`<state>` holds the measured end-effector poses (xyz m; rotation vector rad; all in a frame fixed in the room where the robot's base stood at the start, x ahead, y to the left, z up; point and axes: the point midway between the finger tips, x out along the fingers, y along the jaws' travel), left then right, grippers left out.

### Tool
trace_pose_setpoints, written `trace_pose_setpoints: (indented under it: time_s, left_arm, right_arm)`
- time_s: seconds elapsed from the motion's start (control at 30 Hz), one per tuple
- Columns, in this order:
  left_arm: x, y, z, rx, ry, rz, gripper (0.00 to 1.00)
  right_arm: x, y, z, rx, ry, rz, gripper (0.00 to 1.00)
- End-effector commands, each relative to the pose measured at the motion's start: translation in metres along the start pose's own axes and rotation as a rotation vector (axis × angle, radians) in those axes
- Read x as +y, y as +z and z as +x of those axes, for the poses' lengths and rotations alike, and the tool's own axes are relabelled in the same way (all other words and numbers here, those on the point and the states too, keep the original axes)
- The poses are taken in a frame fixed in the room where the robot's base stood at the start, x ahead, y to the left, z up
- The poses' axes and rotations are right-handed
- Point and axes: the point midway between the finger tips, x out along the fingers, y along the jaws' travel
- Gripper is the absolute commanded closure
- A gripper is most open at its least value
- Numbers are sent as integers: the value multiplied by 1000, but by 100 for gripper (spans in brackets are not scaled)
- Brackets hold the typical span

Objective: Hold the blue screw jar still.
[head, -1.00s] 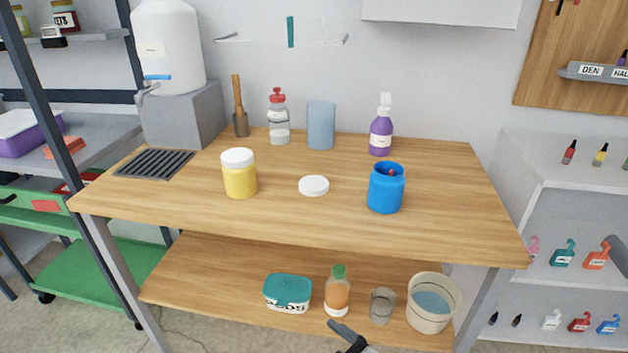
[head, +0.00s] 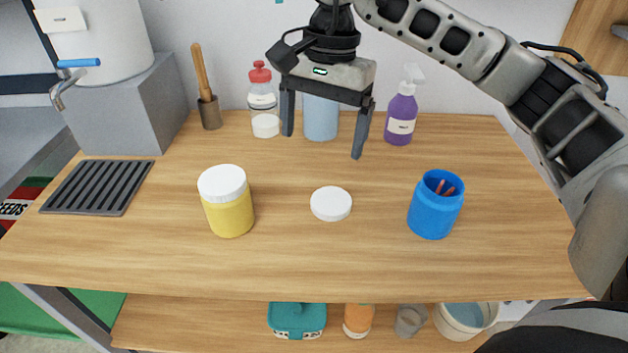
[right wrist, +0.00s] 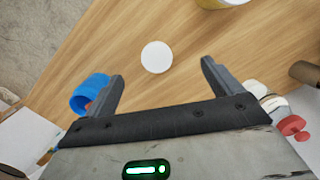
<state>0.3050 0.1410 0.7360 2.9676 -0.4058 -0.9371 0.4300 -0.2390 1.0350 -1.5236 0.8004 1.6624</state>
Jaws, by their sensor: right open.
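The blue screw jar (head: 434,208) stands upright and open on the wooden bench at the right, with reddish items inside. A white lid (head: 330,204) lies flat on the bench to its left. My right gripper (head: 323,146) is open and empty above the back of the bench, its fingers pointing down, left of and behind the blue jar and apart from it. In the right wrist view the blue jar (right wrist: 92,94) shows beyond the left finger, and the white lid (right wrist: 157,57) shows between the fingers and further out. My left gripper is not in view.
A yellow jar with a white lid (head: 227,203) stands at the left. A dark grate (head: 98,187) lies at the far left. The bench front is clear.

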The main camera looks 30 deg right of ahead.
Motion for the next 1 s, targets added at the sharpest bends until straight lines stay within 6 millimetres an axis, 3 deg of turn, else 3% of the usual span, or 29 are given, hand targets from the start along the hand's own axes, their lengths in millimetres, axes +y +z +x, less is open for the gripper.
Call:
trace_pose_setpoints:
  time_s: [0.03,0.13,0.5,1.0]
  left_arm:
    - [0,1,0,-1,0,-1,61]
    - [0,1,0,-3,0,-1,61]
    - [1,3,-2,-8,1,-2,61]
    - [1,1,-3,-9,-1,2,61]
  right_arm:
    - [6,-12,-10,52,12,2,9]
    - [12,-22,-18,101,31,4,9]
    - [12,-23,-16,104,35,4,9]
    - [16,-31,75,102,35,4,9]
